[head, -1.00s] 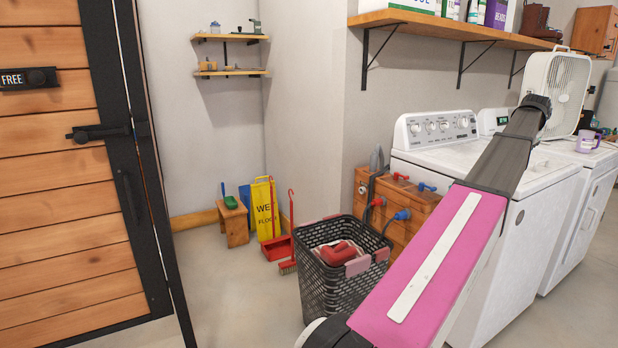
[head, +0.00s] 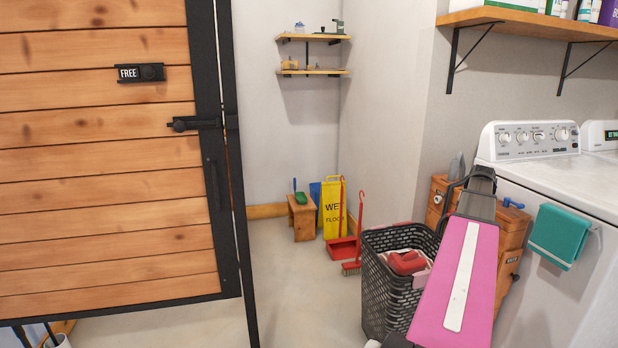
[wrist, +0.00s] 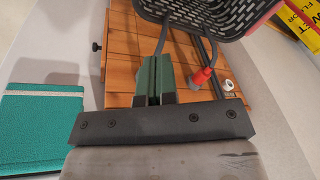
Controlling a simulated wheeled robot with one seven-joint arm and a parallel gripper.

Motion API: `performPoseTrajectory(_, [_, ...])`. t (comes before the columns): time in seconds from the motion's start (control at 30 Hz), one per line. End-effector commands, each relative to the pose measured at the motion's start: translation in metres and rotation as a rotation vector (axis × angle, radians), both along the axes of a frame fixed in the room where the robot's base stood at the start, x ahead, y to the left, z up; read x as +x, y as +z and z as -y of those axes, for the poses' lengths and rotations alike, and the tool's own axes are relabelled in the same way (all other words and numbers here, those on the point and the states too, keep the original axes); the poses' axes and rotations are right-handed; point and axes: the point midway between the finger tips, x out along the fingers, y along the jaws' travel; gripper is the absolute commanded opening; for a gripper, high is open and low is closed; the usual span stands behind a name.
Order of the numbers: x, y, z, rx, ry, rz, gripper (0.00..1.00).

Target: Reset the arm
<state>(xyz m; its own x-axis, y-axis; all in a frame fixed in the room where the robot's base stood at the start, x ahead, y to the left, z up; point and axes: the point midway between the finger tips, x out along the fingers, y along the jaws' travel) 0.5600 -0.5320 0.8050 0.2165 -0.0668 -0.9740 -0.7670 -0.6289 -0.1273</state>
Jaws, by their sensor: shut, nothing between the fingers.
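My arm (head: 460,275), with its pink cover, reaches up from the bottom right of the head view, in front of the wooden cabinet and beside the black laundry basket. Its far end is bent and foreshortened, and my gripper cannot be made out there. In the wrist view my gripper (wrist: 153,98) points toward the slatted wooden cabinet. Its fingers are together with nothing between them.
A black basket (head: 390,290) holding red and pink items stands left of my arm. The wooden cabinet (head: 511,240), a washer (head: 530,168) and a teal towel (head: 559,236) are close on the right. A wooden door (head: 100,220) fills the left. Floor (head: 300,290) between is clear.

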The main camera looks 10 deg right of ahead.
Motion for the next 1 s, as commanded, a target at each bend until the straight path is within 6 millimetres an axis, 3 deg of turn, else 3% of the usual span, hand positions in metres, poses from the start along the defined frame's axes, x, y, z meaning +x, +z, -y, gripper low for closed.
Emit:
performPoseTrajectory(0.03, [0.006, -0.015, -0.031, 0.003, 0.039, -0.011, 0.0])
performPoseTrajectory(0.23, [0.025, -0.063, -0.128, 0.006, 0.181, -0.047, 0.0])
performPoseTrajectory(0.47, [0.028, -0.114, -0.238, 0.003, 0.347, -0.091, 0.0])
performPoseTrajectory(0.77, [0.001, -0.169, -0.372, -0.008, 0.565, -0.148, 0.0])
performPoseTrajectory(1.0, [-0.04, -0.205, -0.465, -0.02, 0.739, -0.191, 0.0])
